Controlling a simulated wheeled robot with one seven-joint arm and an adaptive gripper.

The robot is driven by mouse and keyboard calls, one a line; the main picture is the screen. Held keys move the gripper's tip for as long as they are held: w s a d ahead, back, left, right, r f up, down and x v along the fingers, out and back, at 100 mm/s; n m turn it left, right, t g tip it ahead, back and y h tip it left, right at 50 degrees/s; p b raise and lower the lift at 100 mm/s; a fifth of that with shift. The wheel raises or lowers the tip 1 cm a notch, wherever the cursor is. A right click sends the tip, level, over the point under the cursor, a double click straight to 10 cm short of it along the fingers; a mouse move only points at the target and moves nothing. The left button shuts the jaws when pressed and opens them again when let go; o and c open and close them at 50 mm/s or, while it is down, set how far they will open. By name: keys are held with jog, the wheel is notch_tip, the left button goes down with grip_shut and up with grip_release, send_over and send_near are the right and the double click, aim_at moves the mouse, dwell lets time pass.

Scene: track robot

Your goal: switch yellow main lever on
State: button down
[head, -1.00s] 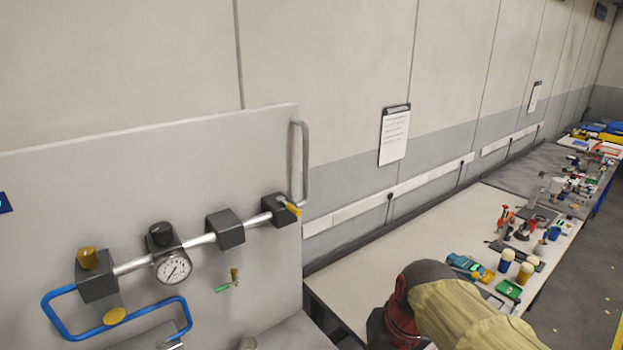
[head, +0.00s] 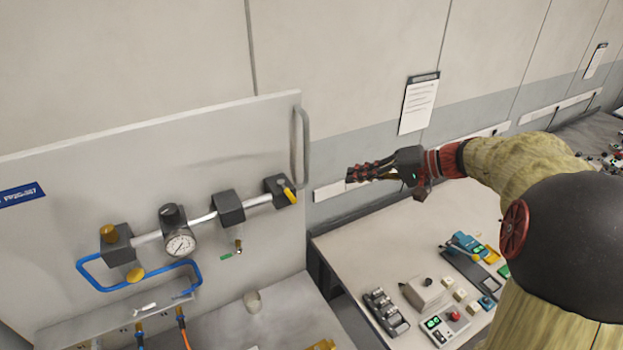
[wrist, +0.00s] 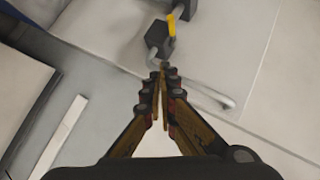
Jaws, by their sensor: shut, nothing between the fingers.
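The yellow main lever (head: 290,195) sits on the dark block (head: 275,188) at the right end of the pipe on the grey panel. It hangs tilted, its lower end pointing down and right in the head view. In the wrist view the lever (wrist: 171,25) shows at the top, beside its dark block (wrist: 156,38). My gripper (head: 352,176) is to the right of the lever, apart from it, and points left toward the panel. Its fingers are together and empty; in the wrist view the fingertips (wrist: 161,72) lie below the lever in the picture.
A grey bar handle (head: 305,155) stands on the panel's right edge, between my gripper and the lever in the head view. A gauge (head: 180,245), a blue tube (head: 85,275) and other dark blocks are to the left. A bench (head: 360,245) with several devices is below my arm.

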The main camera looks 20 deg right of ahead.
jog(key=shift+s+a+r+n+y, duration=0.1)
jog(key=shift+a+r+n+y, duration=0.2)
jog(key=shift+a+r+n, duration=0.4)
jog(key=shift+r, duration=0.1)
jog(key=p, duration=0.4)
send_near(287, 192)
jog(key=w+a+f, duration=0.2)
jog(key=w, duration=0.2)
jog(key=shift+w+a+f, duration=0.15)
jog(key=shift+f, duration=0.1)
jog(key=shift+b, duration=0.3)
